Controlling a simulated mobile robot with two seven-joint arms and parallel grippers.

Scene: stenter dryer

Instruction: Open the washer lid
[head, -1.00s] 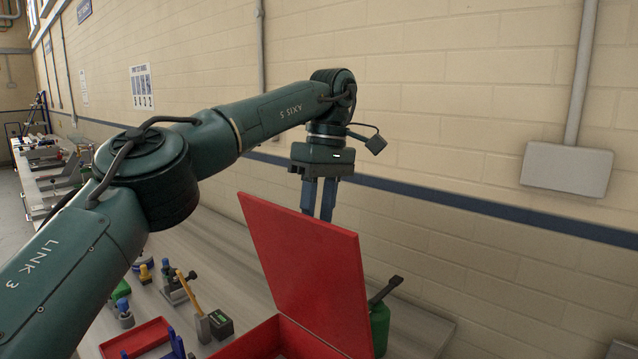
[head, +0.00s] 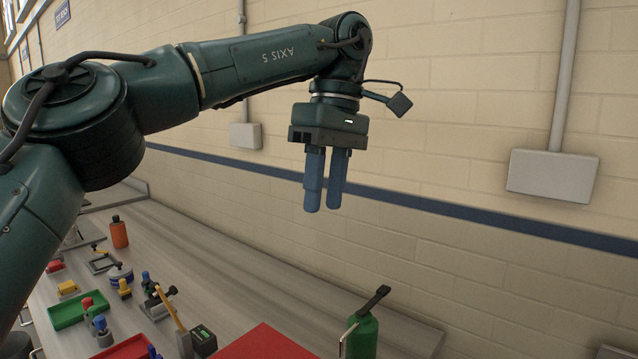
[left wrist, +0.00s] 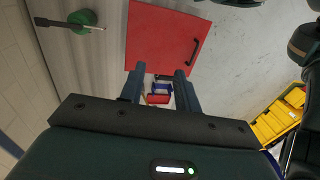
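The washer's red lid (head: 265,345) shows only as a flat red patch at the bottom edge of the head view. In the left wrist view the lid (left wrist: 160,40) is a red square panel with a black handle (left wrist: 193,52) near its right edge. It looks lowered, but I cannot tell whether it is fully shut. My left gripper (head: 325,208) hangs fingers-down above the bench, clear of the lid. Its blue fingers are apart with nothing between them; they also show in the left wrist view (left wrist: 160,78). My right gripper is not in view.
A green oil can (head: 362,335) stands just right of the lid. Small parts, a green tray (head: 80,308) and an orange bottle (head: 119,233) are on the bench at left. A brick wall with a grey box (head: 552,176) is behind. Yellow bins (left wrist: 275,125) show in the wrist view.

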